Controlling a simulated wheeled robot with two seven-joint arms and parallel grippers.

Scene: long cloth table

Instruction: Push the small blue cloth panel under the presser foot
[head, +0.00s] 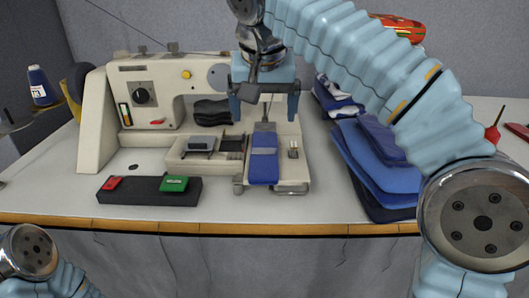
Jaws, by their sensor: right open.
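The small blue cloth panel (263,167) lies flat on the sewing machine's bed, below the machine head, with its near end by the bed's front edge. A paler blue-grey strip shows at its far end. My right gripper (265,113) is open, pointing down with its fingers spread left and right, above and behind the panel. Nothing shows between its fingers except the machine behind. The cream sewing machine (95,130) stands on the table. Its presser foot is not clearly seen; my gripper and wrist cover that part of the head. Of my left arm only a link shows, at the lower left.
A dark tray (150,192) with a red and a green item lies in front of the machine. A stack of folded blue cloth (372,165) lies right of the bed. A blue thread spool (40,86) stands far left. The table front left of the tray is clear.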

